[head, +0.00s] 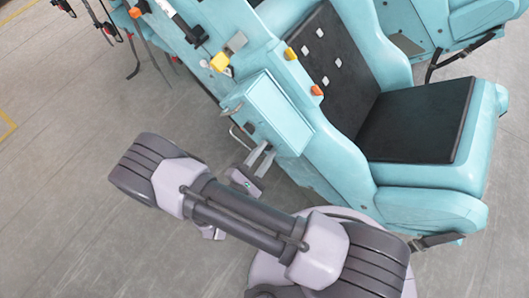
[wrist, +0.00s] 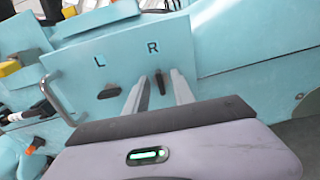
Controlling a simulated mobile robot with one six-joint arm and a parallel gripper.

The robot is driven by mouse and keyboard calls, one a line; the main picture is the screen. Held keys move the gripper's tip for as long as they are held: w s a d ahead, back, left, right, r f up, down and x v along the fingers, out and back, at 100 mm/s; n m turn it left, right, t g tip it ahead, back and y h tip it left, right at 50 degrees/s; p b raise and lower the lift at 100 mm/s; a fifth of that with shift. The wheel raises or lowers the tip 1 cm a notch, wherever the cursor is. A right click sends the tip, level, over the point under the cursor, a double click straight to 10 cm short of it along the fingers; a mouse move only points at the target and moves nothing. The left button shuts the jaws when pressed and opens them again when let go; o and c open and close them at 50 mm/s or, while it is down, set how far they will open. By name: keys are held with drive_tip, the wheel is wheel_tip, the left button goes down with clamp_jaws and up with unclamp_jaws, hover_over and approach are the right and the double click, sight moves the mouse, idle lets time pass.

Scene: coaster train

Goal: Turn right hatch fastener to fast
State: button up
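The light-blue hatch panel (wrist: 180,45) carries the letters L and R in the wrist view. The right hatch fastener (wrist: 161,84), a small dark bar below the R, stands nearly upright. The left fastener (wrist: 109,91), below the L, lies nearly level. My gripper (wrist: 159,76) is open, with one finger on each side of the right fastener and a visible gap to it on both sides. I cannot tell how deep the fingertips reach. In the head view my gripper (head: 261,155) is low beside the car's side, and the right fastener cannot be made out there.
A metal handle (wrist: 57,97) sticks out left of the panel. A light-blue box (head: 276,110) juts from the car's side near my gripper. The black seat (head: 410,120) is to the right. Orange and yellow knobs (head: 219,62) sit along the car. Grey floor at left is clear.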

drive_tip(key=shift+c, duration=0.4)
clamp_jaws()
drive_tip(key=shift+f+m+b, duration=0.2)
drive_tip(key=shift+m+b, duration=0.8)
drive_tip(key=shift+m, duration=3.4)
drive_tip(key=shift+f+m+b, duration=0.2)
drive_tip(key=shift+m+b, duration=0.8)
drive_tip(key=shift+m, duration=3.4)
